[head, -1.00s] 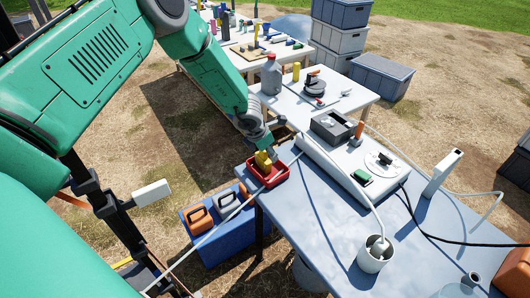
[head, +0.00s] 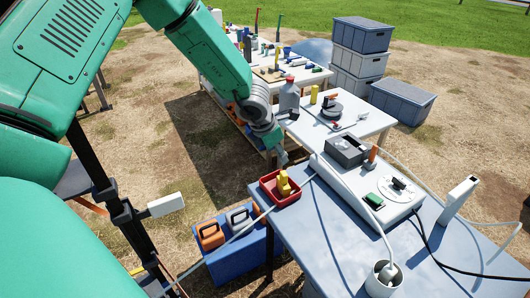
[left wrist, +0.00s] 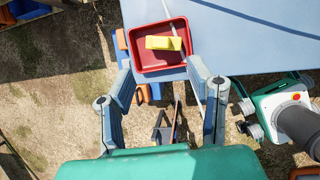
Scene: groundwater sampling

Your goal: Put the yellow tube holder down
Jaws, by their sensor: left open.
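The yellow tube holder (head: 284,184) stands in the red tray (head: 268,189) at the left corner of the blue-grey table. My left gripper (head: 283,157) is just above it, apart from it. In the left wrist view the yellow tube holder (left wrist: 164,43) lies inside the red tray (left wrist: 147,64), beyond the open fingers of my left gripper (left wrist: 160,70). Nothing is between the fingers. A pale thin tube (left wrist: 177,45) passes by the holder.
A white instrument panel (head: 375,190) and a white cup (head: 383,279) are on the blue-grey table (head: 310,235). A blue crate (head: 235,258) with orange and grey handled items is below the tray. A white table (head: 365,120) stands behind.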

